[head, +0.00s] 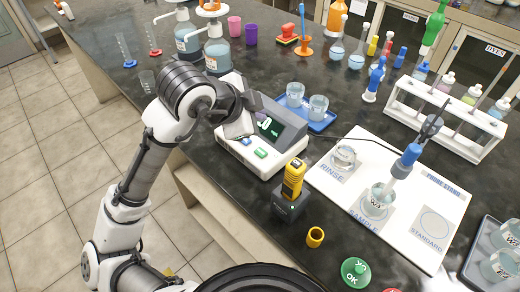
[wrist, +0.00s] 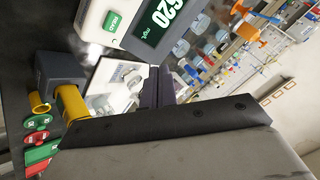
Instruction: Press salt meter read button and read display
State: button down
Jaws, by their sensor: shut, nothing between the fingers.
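The white salt meter (head: 236,148) stands on the dark bench, its dark display (head: 270,127) lit with green digits. In the wrist view the tilted display (wrist: 166,25) shows digits that look like 620, with mg/L beside them; its upper end is cut off by the frame. The green read button (wrist: 112,22) is in the wrist view and also on the meter's front in the head view (head: 261,153).
A yellow device (head: 293,180) in a dark holder stands in front of the meter. A blue tray (head: 321,125) with two beakers is behind it.

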aim_at(261, 153)
notch_tip(261, 153, down, 9)
jog(key=b, duration=0.7)
jog(key=shift+r, duration=0.1)
dwell(1.9)
jog(key=shift+f+b, duration=0.45)
jog(key=shift+b, duration=0.2)
jog(key=shift+f+b, duration=0.4)
jog(key=shift+b, duration=0.05)
jog(key=shift+r, duration=0.1)
dwell(0.5)
jog(key=shift+r+p, duration=0.65)
jog(key=shift+r, duration=0.1)
